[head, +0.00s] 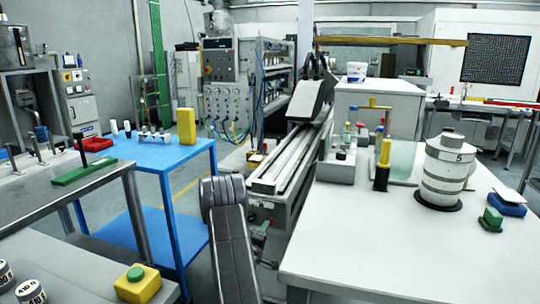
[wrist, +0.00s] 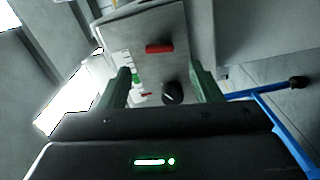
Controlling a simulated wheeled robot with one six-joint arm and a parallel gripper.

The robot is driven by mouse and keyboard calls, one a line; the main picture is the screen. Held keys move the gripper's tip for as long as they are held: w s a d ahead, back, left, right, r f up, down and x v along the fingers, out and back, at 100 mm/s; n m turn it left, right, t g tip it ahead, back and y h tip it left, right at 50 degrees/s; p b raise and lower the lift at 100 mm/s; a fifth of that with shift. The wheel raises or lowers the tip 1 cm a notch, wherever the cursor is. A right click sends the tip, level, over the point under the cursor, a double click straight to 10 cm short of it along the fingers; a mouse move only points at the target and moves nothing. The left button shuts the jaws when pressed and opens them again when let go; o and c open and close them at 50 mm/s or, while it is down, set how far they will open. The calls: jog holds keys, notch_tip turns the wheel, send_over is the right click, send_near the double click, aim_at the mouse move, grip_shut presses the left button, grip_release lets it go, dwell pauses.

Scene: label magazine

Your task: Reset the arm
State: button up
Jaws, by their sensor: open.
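My gripper (wrist: 163,82) shows in the wrist view with its two dark green fingers spread apart. No object is clasped between them. Behind the gap is a grey panel with a red bar (wrist: 159,48) and a dark round knob (wrist: 172,93); I cannot tell how far off it is. In the head view my dark grey arm (head: 233,250) rises at the lower middle, between the blue table and the white table. I cannot make out the gripper in the head view.
The blue table (head: 150,155) stands left of my arm, with a yellow block (head: 186,126) on it. The white table (head: 340,235) at right bears a white ringed canister (head: 445,170) and a yellow-and-black cylinder (head: 382,165). A long machine rail (head: 295,155) lies behind my arm.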

jog(key=shift+w+d+r+m+b, duration=0.1)
jog(key=shift+w+d+m+b, duration=0.55)
jog(key=shift+m, duration=2)
jog(key=shift+w+d+r+m+b, duration=0.1)
jog(key=shift+w+m+b, duration=1.15)
jog(key=shift+m, duration=1.45)
jog(key=shift+w+d+m+b, duration=0.45)
jog(key=shift+m+b, duration=0.85)
jog(key=shift+m, duration=1.35)
jog(key=shift+w+a, duration=0.15)
